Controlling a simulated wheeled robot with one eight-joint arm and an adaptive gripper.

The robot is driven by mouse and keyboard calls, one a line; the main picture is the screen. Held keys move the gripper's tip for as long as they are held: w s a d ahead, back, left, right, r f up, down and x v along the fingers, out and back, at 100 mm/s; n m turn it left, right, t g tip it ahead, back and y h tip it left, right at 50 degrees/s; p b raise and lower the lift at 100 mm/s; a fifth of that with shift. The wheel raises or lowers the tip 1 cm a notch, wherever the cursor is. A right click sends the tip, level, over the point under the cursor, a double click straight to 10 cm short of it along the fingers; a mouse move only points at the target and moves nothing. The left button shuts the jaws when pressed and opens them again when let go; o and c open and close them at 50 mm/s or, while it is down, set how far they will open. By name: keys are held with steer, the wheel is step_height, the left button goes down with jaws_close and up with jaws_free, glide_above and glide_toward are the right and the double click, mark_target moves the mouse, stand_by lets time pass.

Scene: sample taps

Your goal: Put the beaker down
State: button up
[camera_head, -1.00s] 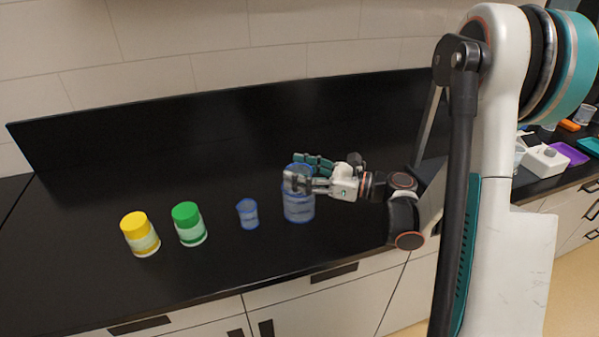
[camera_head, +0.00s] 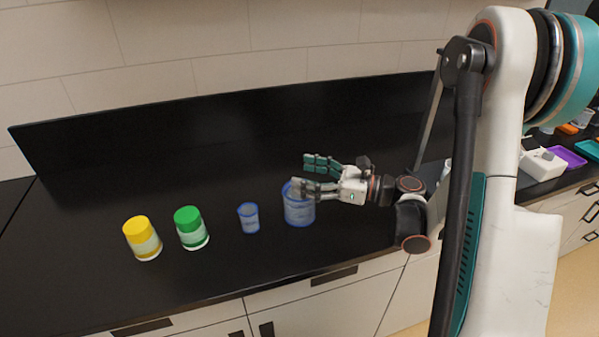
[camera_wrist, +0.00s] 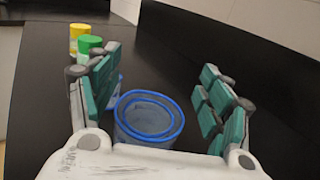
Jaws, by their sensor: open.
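The beaker (camera_head: 298,207) is a clear, blue-tinted vessel with a blue rim. It stands upright on the black counter (camera_head: 350,225). My gripper (camera_head: 308,176) is open at the beaker's upper right, its fingers spread and one finger covering part of the rim. In the wrist view the beaker (camera_wrist: 147,118) sits between and beyond the two open fingers of my gripper (camera_wrist: 160,100), with a gap on the right side. The beaker's near lower part is hidden by the gripper's palm.
A smaller blue-tinted cup (camera_head: 249,218) stands just left of the beaker. Farther left are a green-lidded jar (camera_head: 191,228) and a yellow-lidded jar (camera_head: 142,238). A white box (camera_head: 543,164) and a purple tray (camera_head: 567,157) are far right. The counter behind the beaker is clear.

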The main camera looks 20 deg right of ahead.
steer(key=p+v, duration=0.1)
steer(key=v, duration=0.9)
